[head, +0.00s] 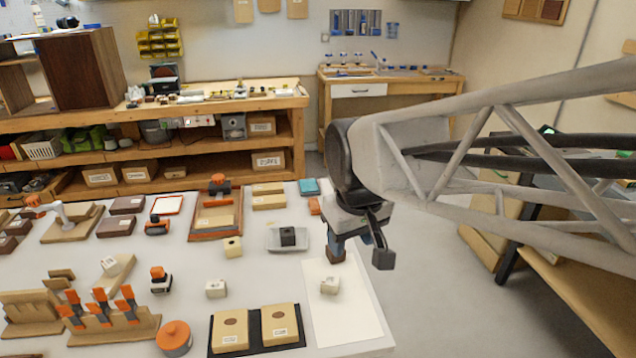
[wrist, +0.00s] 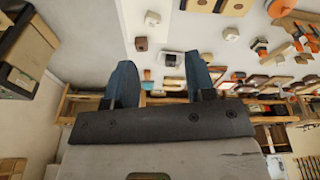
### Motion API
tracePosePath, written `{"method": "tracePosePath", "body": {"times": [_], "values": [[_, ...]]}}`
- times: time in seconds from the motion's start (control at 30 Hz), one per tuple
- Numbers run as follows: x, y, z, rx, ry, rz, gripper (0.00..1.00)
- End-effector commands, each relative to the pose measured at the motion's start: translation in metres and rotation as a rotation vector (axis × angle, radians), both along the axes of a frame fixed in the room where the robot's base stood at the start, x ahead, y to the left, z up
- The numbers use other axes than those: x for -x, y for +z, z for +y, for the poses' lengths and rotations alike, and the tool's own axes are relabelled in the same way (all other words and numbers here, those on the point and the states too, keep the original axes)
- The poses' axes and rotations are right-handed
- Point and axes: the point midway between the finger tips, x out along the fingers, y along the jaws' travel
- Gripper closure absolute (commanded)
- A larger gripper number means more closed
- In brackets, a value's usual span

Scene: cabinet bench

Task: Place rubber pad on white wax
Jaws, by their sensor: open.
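My gripper (head: 355,240) is open above the right side of the table, its blue fingers apart; they also show in the wrist view (wrist: 161,75). A small brown block (head: 336,255) shows just below the fingers; the wrist view shows it beyond the gap between them (wrist: 142,43). A whitish block (head: 330,285) lies on a white sheet (head: 350,318), and a similar pale block (head: 215,289) stands further left. I cannot tell which is the white wax.
A cream block (head: 233,246) stands left of the tray. A black mat (head: 257,350) with two tan pads lies at the front. An orange-rimmed tray (head: 216,236) stands behind. Orange-and-grey clamps and wooden holders (head: 110,328) crowd the left. The sheet's front part is clear.

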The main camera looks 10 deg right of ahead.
Motion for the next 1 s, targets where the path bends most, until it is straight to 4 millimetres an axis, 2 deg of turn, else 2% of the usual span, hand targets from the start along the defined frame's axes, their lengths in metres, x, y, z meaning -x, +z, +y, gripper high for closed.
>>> {"method": "tracePosePath", "body": {"times": [0.03, 0.2, 0.4, 0.57, 1.0], "values": [[0.014, -0.001, -0.009, -0.005, -0.04, -0.008, 0.5], [0.053, -0.009, -0.028, -0.02, -0.158, -0.023, 0.5], [0.08, -0.017, -0.04, -0.031, -0.245, -0.037, 0.5], [0.087, -0.019, -0.043, -0.034, -0.268, -0.038, 0.5], [0.087, -0.019, -0.043, -0.034, -0.267, -0.038, 0.5]]}}
